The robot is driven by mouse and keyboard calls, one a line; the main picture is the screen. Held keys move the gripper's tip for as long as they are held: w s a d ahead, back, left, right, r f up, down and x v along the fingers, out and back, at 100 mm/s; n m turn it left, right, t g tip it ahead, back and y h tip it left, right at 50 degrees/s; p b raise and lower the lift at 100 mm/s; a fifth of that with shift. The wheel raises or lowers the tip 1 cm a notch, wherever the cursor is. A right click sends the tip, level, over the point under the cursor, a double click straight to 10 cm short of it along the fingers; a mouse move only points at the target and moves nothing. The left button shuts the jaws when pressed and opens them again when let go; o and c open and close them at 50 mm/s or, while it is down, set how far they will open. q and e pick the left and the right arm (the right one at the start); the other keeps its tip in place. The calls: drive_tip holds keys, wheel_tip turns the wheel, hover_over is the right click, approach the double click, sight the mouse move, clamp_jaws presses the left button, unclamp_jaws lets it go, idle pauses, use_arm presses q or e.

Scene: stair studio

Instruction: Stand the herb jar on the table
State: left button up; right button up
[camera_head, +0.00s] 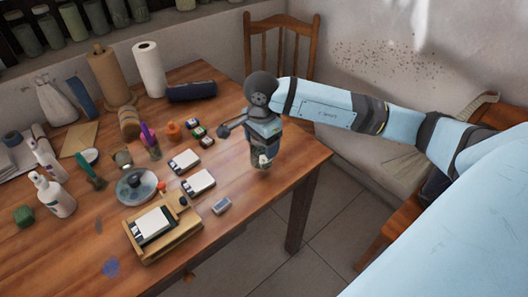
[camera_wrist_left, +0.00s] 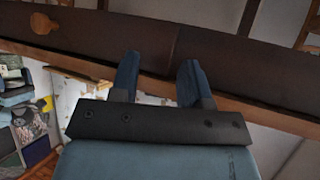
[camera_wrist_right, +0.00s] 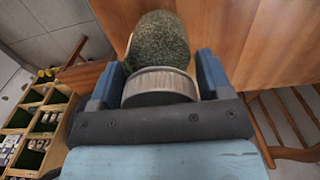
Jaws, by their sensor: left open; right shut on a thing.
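The herb jar (camera_wrist_right: 158,42) is glass with green dried herbs and a ribbed, pale lid. My right gripper (camera_head: 263,140) points down over the right part of the wooden table (camera_head: 294,153), shut on the jar by its lid end. In the head view only a little of the jar (camera_head: 262,160) shows below the fingers; it looks roughly upright. I cannot tell whether its base touches the table. My left gripper (camera_wrist_left: 158,76) is open and empty in the left wrist view, and it is out of the head view.
Ink pads (camera_head: 199,182), a small grey block (camera_head: 221,206) and a wooden frame tray (camera_head: 184,239) lie left of the jar. A chair (camera_head: 283,37) is at the far edge. The table's right corner is clear.

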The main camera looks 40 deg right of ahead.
sight(262, 152)
wheel_tip(262, 152, down, 3)
drive_tip(key=shift+s+a+r+b, duration=0.1)
drive_tip(key=shift+a+b, duration=0.05)
drive_tip(key=shift+b, duration=0.55)
drive_tip(key=shift+w+d+f, duration=0.2)
drive_tip(key=shift+f, duration=0.4)
drive_tip(key=shift+s+r, duration=0.1)
drive_tip(key=shift+a, duration=0.1)
drive_tip(key=o, duration=0.6)
drive_tip(key=shift+f+b, duration=0.25)
drive_tip(key=shift+b, duration=0.05)
drive_tip(key=o, duration=0.5)
drive_tip(key=shift+c, duration=0.2)
use_arm(q)
drive_tip(key=shift+w+d+f, duration=0.35)
drive_tip(key=shift+w+d, duration=0.2)
drive_tip(key=shift+d, duration=0.25)
use_arm(e)
drive_tip(key=shift+r, duration=0.1)
use_arm(q)
drive_tip(key=shift+r, duration=0.1)
use_arm(e)
drive_tip(key=shift+r, duration=0.1)
